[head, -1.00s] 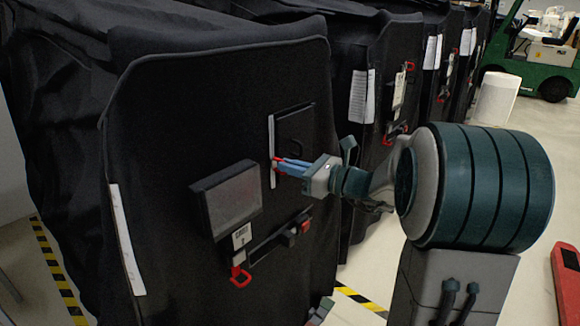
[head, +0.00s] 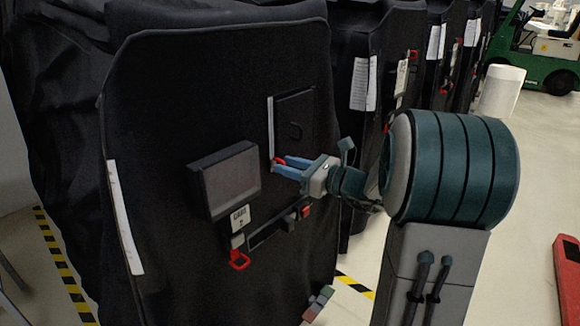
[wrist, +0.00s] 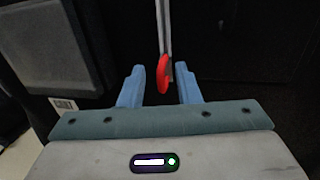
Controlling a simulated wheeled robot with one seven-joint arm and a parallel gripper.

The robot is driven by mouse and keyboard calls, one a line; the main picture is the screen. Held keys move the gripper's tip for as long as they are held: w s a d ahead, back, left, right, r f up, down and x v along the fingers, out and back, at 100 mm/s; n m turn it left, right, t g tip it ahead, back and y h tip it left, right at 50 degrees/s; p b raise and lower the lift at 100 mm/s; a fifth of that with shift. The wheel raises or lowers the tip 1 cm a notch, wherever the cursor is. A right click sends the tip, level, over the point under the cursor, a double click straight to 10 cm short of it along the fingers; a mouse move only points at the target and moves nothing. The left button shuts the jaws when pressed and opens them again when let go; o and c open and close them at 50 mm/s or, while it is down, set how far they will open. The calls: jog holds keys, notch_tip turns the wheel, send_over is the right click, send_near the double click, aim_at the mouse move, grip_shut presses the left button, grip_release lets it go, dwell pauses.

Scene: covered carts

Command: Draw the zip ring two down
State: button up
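The red zip ring (head: 279,160) sits at the lower end of a pale vertical zip strip (head: 270,125) on the front of the nearest black covered cart (head: 160,90). My gripper (head: 280,168) reaches in from the right, its blue fingers at the ring. In the wrist view the ring (wrist: 163,74) hangs between the two fingers, nearer the right one, with gaps on both sides. My gripper (wrist: 160,86) is open there. Whether any strip lies below the ring is hidden by my fingers in the head view.
Another red ring (head: 238,260) hangs lower on the cover, below a grey-faced box (head: 228,180) and a label (head: 240,217). A red catch (head: 305,211) sits under my gripper. More covered carts (head: 385,60) stand behind.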

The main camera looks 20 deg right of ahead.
jog(key=p+v, duration=0.2)
jog(key=v, duration=1.1)
jog(key=shift+s+d, duration=0.3)
jog(key=s+a+r+n+g+h+p, duration=0.2)
jog(key=s+a+r+n+g+p, duration=0.1)
jog(key=s+a+n+g+p, duration=0.35)
jog(key=s+a+r+n+g+h+p, duration=0.1)
jog(key=s+a+r+n+g+p, duration=0.1)
jog(key=s+a+n+g+p, duration=0.45)
jog(key=s+a+r+n+t+h+p, duration=0.1)
jog(key=s+r+n+t+h+p, duration=0.1)
jog(key=r+n+h+p, duration=0.6)
jog(key=s+n+h, duration=0.1)
jog(key=n, duration=0.5)
jog(key=shift+a+t, duration=0.3)
jog(key=shift+a, duration=0.05)
jog(key=shift+s, duration=0.15)
